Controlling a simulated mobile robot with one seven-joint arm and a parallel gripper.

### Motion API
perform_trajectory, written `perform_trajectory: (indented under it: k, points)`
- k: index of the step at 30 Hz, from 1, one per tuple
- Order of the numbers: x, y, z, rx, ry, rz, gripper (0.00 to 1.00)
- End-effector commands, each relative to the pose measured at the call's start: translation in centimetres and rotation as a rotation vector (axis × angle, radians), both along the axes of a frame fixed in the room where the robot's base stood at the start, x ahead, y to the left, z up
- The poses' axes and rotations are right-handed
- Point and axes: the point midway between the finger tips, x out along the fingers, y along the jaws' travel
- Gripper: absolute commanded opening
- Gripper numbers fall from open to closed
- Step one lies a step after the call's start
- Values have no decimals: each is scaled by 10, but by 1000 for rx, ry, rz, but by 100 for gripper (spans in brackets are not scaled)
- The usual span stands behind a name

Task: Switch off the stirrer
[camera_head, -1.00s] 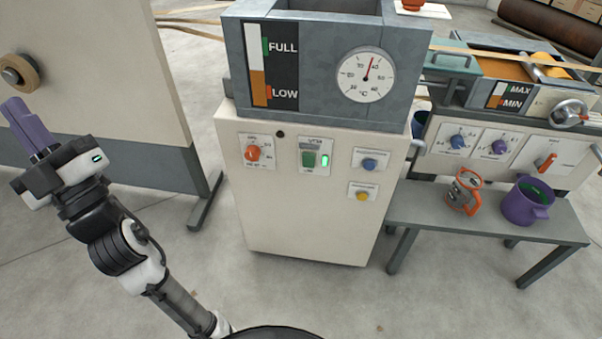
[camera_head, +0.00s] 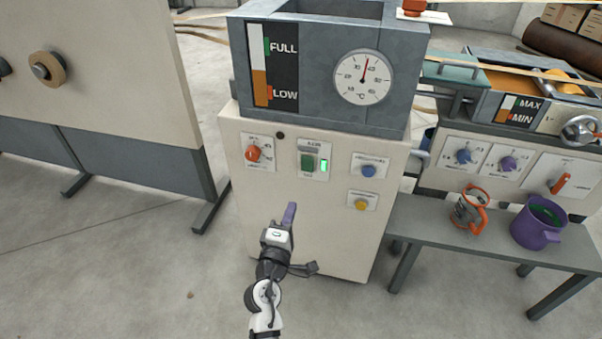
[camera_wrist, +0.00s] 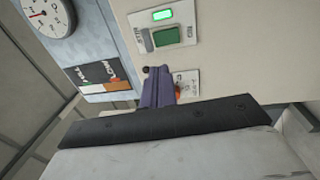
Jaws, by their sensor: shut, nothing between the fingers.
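The stirrer switch, a green rocker (camera_head: 307,161) on a white plate, sits on the front of the cream cabinet (camera_head: 305,230). A green lamp (camera_head: 324,165) beside it is lit. The rocker also shows in the wrist view (camera_wrist: 166,37), with its lit lamp (camera_wrist: 162,15) next to it. My gripper (camera_head: 290,209) has purple fingers, is shut and empty, and is in front of the cabinet, below the switch in the head view. In the wrist view the fingers (camera_wrist: 157,80) partly cover the orange knob (camera_wrist: 181,88) and are apart from the rocker.
An orange knob (camera_head: 253,154) is left of the switch; blue (camera_head: 369,171) and yellow (camera_head: 361,205) buttons are right. A tank with a round gauge (camera_head: 363,76) tops the cabinet.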

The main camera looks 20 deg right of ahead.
Motion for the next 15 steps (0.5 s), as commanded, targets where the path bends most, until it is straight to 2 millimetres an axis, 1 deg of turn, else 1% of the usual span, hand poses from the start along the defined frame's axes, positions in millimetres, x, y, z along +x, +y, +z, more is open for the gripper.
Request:
perform_trajectory:
  k: [10,13,15]
  points:
    - [2,-1,1,0,-1,1,0]
    - [9,-5,4,0,-3,1,0]
    - [17,-10,6,0,-3,1,0]
